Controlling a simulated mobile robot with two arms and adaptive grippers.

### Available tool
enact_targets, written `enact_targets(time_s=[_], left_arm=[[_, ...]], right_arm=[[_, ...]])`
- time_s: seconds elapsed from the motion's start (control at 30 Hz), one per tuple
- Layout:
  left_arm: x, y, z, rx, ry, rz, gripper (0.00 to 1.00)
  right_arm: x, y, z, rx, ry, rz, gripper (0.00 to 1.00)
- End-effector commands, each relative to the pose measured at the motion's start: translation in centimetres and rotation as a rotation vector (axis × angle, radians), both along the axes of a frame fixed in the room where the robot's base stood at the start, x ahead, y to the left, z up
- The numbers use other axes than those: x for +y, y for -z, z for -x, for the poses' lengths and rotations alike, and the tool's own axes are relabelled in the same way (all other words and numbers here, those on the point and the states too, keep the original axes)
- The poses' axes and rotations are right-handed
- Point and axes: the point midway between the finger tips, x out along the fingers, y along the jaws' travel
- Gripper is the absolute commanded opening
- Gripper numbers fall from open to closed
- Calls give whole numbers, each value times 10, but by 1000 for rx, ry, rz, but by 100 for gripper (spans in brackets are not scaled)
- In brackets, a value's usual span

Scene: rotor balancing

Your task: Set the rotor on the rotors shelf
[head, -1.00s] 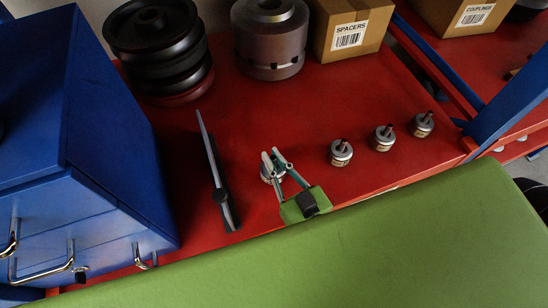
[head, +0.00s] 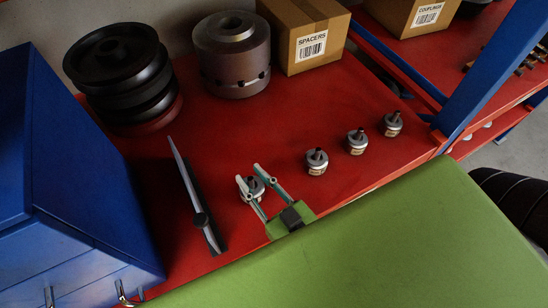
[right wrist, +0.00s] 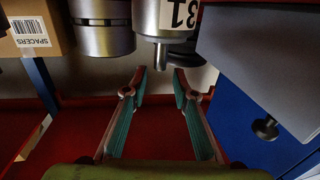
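A small silver rotor (head: 254,190) with a dark shaft stands on the red shelf (head: 262,130), at the left end of a row of similar rotors. My right gripper (head: 250,174) is open, with its fingers spread on either side of this rotor. In the right wrist view, the rotor (right wrist: 172,18) carries a label reading 31 and shows just ahead of the fingertips (right wrist: 160,75), with a gap between the fingers. It appears to rest on the shelf, not clamped. My left gripper is not in view.
Three more rotors (head: 317,162) stand to the right. Black pulleys (head: 120,70), a grey cylinder (head: 232,55) and a spacers box (head: 305,35) stand behind.

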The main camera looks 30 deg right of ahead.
Motion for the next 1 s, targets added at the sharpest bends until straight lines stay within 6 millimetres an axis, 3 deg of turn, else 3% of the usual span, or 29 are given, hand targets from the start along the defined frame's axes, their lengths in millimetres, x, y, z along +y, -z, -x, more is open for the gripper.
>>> enact_targets(time_s=[0.3, 0.5, 0.7, 1.0], left_arm=[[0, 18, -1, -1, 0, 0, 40], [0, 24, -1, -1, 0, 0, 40], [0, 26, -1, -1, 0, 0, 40], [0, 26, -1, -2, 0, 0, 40]], right_arm=[[-12, 3, 64, 3, -1, 2, 26], [-18, 1, 93, -1, 0, 1, 26], [-20, -1, 106, -4, 0, 0, 26], [-21, -2, 107, -6, 0, 0, 26]])
